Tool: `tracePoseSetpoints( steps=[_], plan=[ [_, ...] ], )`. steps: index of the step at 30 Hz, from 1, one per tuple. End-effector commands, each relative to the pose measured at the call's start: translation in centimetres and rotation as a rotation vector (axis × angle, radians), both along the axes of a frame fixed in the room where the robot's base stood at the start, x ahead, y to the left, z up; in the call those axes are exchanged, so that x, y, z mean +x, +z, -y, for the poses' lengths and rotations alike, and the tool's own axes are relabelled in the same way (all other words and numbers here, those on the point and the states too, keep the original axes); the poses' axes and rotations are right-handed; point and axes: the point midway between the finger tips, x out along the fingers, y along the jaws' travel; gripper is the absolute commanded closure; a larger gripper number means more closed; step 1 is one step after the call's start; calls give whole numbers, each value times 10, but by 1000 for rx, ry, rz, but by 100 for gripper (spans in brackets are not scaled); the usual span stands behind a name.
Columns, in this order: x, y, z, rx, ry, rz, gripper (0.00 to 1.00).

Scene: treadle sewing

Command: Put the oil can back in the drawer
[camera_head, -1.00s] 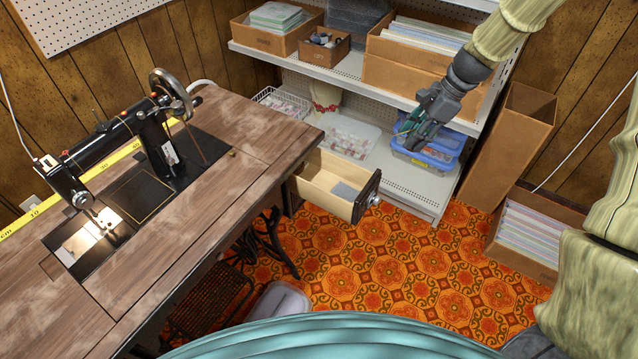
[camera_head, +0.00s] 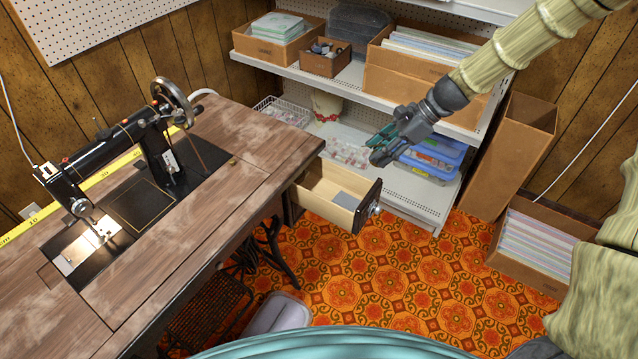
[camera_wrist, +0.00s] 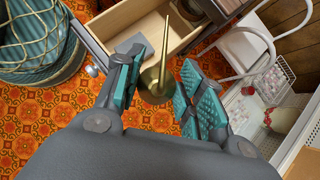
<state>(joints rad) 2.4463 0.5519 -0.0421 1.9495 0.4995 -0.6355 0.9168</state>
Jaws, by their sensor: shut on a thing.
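The brass oil can (camera_wrist: 155,86) shows in the wrist view between the teal pads of my gripper (camera_wrist: 163,72), its long thin spout pointing towards the drawer in the picture. My gripper is shut on it. In the head view my gripper (camera_head: 380,146) is in the air, above and to the right of the drawer, and I cannot make out the can there. The drawer (camera_head: 327,211) stands pulled out from under the sewing table, with a flat grey piece (camera_head: 346,200) on its floor. It also shows in the wrist view (camera_wrist: 118,18).
The sewing table (camera_head: 250,175) with the black machine (camera_head: 130,140) is left of the drawer. Shelves (camera_head: 415,195) with boxes and blue tubs (camera_head: 432,155) stand behind my gripper. A tall cardboard box (camera_head: 512,155) is to the right. The patterned floor before the drawer is clear.

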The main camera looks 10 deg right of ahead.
Motion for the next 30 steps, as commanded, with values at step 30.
tracePoseSetpoints(
  steps=[30],
  plan=[
    [21,-67,-140,1,-1,-2,86]
  ],
)
